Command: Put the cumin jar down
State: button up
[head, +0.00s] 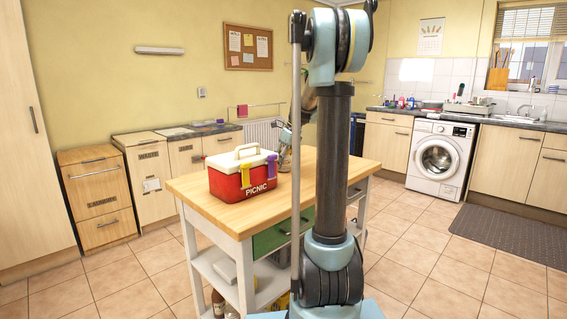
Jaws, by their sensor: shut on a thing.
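My gripper (286,160) shows small beside my arm column, over the far right part of the wooden top of the kitchen island (205,197). It is partly hidden behind the column and the thin pole. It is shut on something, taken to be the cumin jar.
A red and white picnic box (228,182) stands on the island, left of my gripper. The island's front left top is clear. Bottles stand on its lower shelf. A counter with a washing machine (440,160) is at the back right. A dark mat (510,235) lies on the floor.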

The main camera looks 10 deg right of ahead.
jog(key=shift+f, duration=0.1)
jog(key=o, duration=1)
jog(key=shift+o, duration=0.5)
